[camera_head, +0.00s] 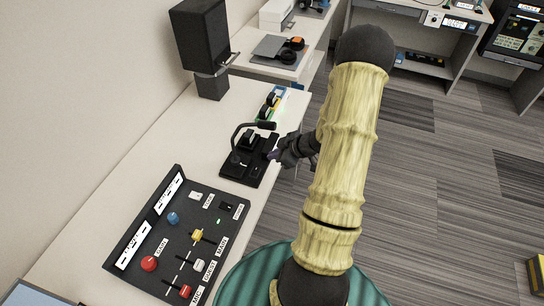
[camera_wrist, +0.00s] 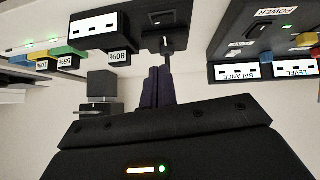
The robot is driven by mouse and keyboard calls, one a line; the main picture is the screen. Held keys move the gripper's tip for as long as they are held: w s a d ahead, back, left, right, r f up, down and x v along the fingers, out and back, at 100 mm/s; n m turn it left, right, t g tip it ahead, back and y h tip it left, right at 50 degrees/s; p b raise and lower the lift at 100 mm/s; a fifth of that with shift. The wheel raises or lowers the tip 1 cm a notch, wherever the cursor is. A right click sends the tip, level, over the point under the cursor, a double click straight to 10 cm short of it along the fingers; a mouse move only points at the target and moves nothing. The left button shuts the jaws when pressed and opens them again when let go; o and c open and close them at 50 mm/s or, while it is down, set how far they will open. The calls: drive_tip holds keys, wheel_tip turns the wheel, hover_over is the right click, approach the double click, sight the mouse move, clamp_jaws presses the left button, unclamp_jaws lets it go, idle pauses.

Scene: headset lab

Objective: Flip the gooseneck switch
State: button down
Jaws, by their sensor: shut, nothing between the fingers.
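A black gooseneck unit (camera_head: 256,168) stands on the white desk, with a thin curved neck (camera_head: 235,136) ending in a dark head (camera_head: 267,125). My gripper (camera_head: 274,155) is at the unit's right side, fingers pointing left toward it. In the wrist view the scene looks upside down. There my gripper (camera_wrist: 157,75) has its dark fingers together and empty. A small black block (camera_wrist: 163,18) with a switch-like part and a thin stem (camera_wrist: 167,48) shows just beyond the fingertips. I cannot tell whether the fingers touch it, or the switch's position.
A black control panel (camera_head: 150,240) with red, blue and yellow controls lies in front of the unit. A colored strip (camera_head: 283,98) with dark devices lies behind it. A black speaker (camera_head: 200,35) stands at the back left. Headphones (camera_head: 291,43) rest on a farther desk. Open floor is right.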

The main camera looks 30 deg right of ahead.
hover_over(255, 168)
drive_tip(key=s+d, duration=0.1)
drive_tip(key=s, duration=0.2)
drive_tip(key=f, duration=0.5)
drive_tip(key=shift+w+d+f, duration=0.15)
drive_tip(key=shift+w, duration=0.05)
drive_tip(key=f, duration=0.3)
drive_tip(key=shift+w+f+p, duration=0.1)
drive_tip(key=shift+w+p, duration=0.25)
drive_tip(key=shift+p, duration=0.05)
drive_tip(key=shift+d+f, duration=0.1)
drive_tip(key=shift+f, duration=0.6)
drive_tip(key=shift+w+f, duration=0.1)
drive_tip(key=shift+f, duration=0.1)
drive_tip(key=shift+s+a+r, duration=0.15)
drive_tip(key=shift+s+a, duration=0.25)
drive_tip(key=shift+a, duration=0.2)
drive_tip(key=shift+s+r, duration=0.1)
drive_tip(key=shift+s, duration=0.05)
